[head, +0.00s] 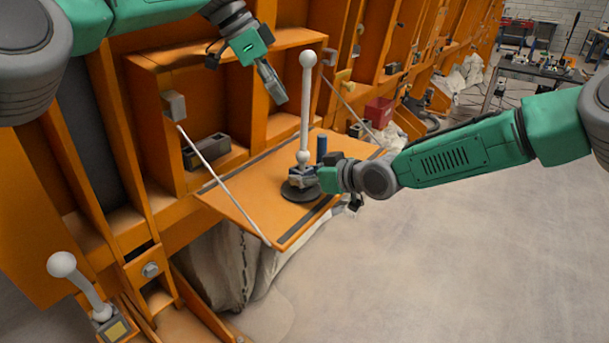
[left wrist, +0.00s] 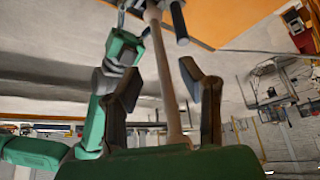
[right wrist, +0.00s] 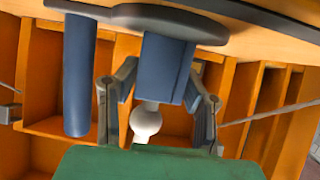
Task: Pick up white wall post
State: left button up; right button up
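The white wall post (head: 305,105) has a ball at its top and another near its foot. It stands upright above a dark round base (head: 299,194) on the orange fold-out shelf (head: 262,190). My left gripper (head: 277,92) is open, just left of the post's upper part. In the left wrist view, the post (left wrist: 165,75) runs between the open fingers (left wrist: 168,95). My right gripper (head: 312,179) is low at the base. In the right wrist view its fingers (right wrist: 162,85) appear closed around a blue block (right wrist: 165,65). A white ball (right wrist: 146,120) shows behind it.
A blue cylinder (head: 321,148) stands beside the post. Thin white rods (head: 222,186) brace the shelf at its sides. The orange wall frame (head: 150,100) rises behind. Another white ball-topped piece (head: 62,264) is at lower left. The floor at right is open.

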pick_arm(q)
jog(key=shift+o, duration=0.5)
jog(key=shift+s+d, duration=0.1)
jog(key=shift+d, duration=0.05)
jog(key=s+d+f+m+y, duration=0.1)
jog(key=s+d+m+y, duration=0.1)
jog(key=s+d+y, duration=0.3)
jog(key=d+f+n+t+h, duration=0.1)
jog(key=d+f+n+h, duration=0.5)
jog(key=d, duration=0.5)
jog(key=m+t+y, duration=0.6)
jog(key=m+t, duration=1)
jog(key=m, duration=0.9)
send_near(304, 132)
jog(key=w, duration=1.1)
jog(key=shift+d+f, duration=0.1)
jog(key=shift+d, duration=0.15)
grip_shut()
